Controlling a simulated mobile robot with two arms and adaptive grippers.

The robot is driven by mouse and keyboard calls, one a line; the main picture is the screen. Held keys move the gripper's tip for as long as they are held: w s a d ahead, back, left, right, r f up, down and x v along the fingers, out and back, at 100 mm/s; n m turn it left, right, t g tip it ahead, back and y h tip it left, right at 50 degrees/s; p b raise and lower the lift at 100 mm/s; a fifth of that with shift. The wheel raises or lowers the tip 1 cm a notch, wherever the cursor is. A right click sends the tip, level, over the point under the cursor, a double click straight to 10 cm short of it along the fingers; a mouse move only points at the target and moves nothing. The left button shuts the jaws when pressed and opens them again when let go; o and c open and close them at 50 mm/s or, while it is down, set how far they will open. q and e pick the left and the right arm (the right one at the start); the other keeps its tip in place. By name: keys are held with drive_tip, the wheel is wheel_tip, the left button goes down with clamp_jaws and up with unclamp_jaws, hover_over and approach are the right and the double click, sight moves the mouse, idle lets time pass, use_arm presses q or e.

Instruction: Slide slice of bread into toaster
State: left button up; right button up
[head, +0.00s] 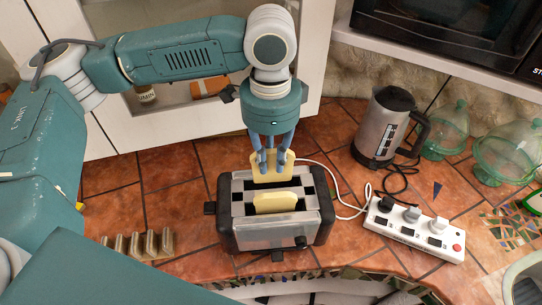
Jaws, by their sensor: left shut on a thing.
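A black and silver toaster (270,238) stands on the tiled counter in the middle of the head view. One pale slice of bread (275,203) sits in its near slot, with the top showing. My left gripper (272,163) is above the toaster's far slot, pointing down. It is shut on a second pale slice of bread (285,172), which is upright at the far slot. The bread's lower edge is at the slot, and I cannot tell how deep it is. My right gripper is not in view.
A white power strip (414,230) with plugs lies right of the toaster, with cables between them. A kettle (386,125) and green glass jars (445,130) stand at the back right. A small toast rack (140,245) is at the left.

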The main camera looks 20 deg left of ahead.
sight(271, 171)
use_arm(q)
drive_tip(key=shift+f+b, duration=0.35)
drive_tip(key=shift+f, duration=1.7)
drive_tip(key=o, duration=0.5)
drive_tip(key=o, duration=0.6)
drive_tip(key=shift+c, duration=0.2)
drive_tip(key=shift+r, duration=0.1)
wheel_tip(271, 171, up, 12)
drive_tip(key=shift+f, duration=0.1)
